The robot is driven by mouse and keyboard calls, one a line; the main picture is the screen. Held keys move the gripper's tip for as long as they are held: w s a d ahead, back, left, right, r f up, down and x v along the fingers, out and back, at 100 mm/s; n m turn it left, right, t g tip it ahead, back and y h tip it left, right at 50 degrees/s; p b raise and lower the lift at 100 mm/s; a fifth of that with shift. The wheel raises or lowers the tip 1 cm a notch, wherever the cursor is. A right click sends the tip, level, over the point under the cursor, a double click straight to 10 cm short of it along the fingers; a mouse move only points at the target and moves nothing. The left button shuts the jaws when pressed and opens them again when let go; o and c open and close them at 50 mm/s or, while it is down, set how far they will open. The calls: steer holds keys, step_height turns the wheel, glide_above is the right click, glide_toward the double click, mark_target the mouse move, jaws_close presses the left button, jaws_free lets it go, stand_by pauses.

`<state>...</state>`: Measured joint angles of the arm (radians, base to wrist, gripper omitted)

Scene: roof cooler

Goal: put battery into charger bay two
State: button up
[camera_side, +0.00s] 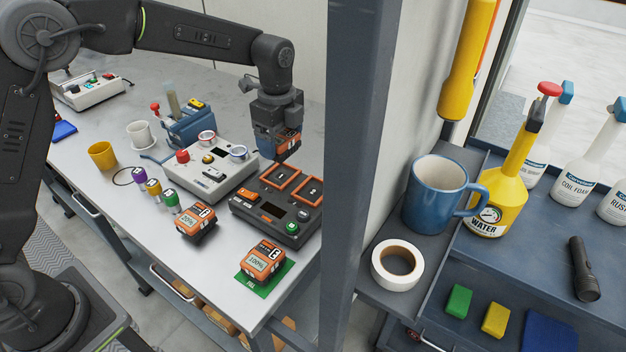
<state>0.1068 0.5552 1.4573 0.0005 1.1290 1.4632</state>
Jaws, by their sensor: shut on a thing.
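My gripper (276,131) is shut on an orange and black battery (288,146), held upright above the back of the charger. The dark charger (262,211) lies on the bench below, with two orange-framed bays, the left bay (281,178) and the right bay (309,189). Both bays look empty; their markings are too small to read surely. The held battery is above the left bay and seems apart from it. A second battery (197,221), reading 20%, stands left of the charger. A third battery (264,260), reading 100%, stands on a green mat (285,270) in front.
A grey device with a red knob (211,172) sits close left of the charger. Colored cans (154,186), a yellow cup (102,155) and a white cup (139,134) stand further left. A dark post (352,150) rises right of the bench. Bare bench shows at front left.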

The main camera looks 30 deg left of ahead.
glide_above(313, 192)
step_height(313, 192, down, 4)
steer(key=shift+f, duration=2.1)
steer(key=shift+f, duration=0.1)
steer(key=o, duration=1.1)
steer(key=shift+f, duration=0.1)
